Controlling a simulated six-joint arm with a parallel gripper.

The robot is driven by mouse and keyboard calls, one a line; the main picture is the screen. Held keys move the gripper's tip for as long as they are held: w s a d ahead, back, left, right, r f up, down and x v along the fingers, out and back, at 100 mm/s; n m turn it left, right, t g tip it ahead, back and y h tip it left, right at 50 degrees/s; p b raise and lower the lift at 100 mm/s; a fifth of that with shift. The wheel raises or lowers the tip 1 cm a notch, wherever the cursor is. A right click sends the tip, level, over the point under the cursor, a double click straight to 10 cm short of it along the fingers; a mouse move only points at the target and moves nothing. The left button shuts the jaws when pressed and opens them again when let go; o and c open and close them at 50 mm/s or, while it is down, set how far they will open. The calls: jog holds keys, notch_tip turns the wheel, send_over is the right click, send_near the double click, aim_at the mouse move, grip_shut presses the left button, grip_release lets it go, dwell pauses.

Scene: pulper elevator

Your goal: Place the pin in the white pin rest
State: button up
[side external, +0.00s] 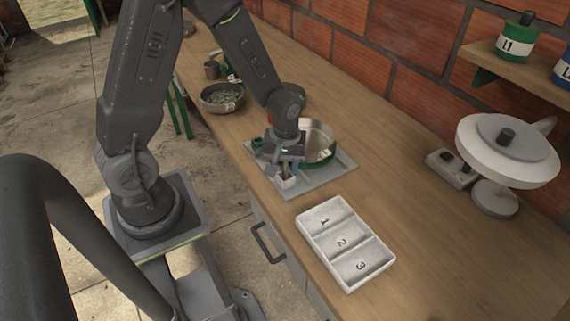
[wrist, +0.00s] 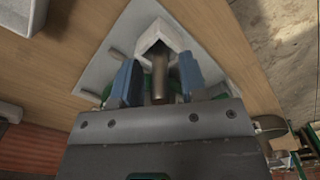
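The white pin rest (side external: 287,182) stands on the grey plate at its front edge, and it shows in the wrist view (wrist: 168,32) as a white block with a dark recess. The pin (wrist: 160,76) is a short brown metal rod, with its far end at the recess of the rest. I cannot tell how deep it sits. My gripper (wrist: 158,80) is right over the rest, with its two blue fingers on either side of the pin and a visible gap on each side. In the side external view my gripper (side external: 286,168) largely hides the pin.
A round metal pan with a green base (side external: 318,143) stands on the grey plate (side external: 318,184) close behind my gripper. A white three-part tray (side external: 312,214) lies to the right. A bowl of green contents (side external: 222,97) stands farther back. A white scale-like device (side external: 508,150) stands at right.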

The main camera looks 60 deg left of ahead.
notch_tip(320, 180, up, 12)
jog(key=shift+r, duration=0.1)
jog(key=s+d+r+m+t, duration=0.5)
jog(key=s+r+m, duration=0.5)
jog(key=s+r, duration=0.1)
jog(key=shift+s+d+r+m+t, duration=0.15)
jog(key=shift+s+r+m+t, duration=0.2)
jog(key=shift+r, duration=0.35)
jog(key=shift+w, duration=0.15)
jog(key=shift+c, duration=0.2)
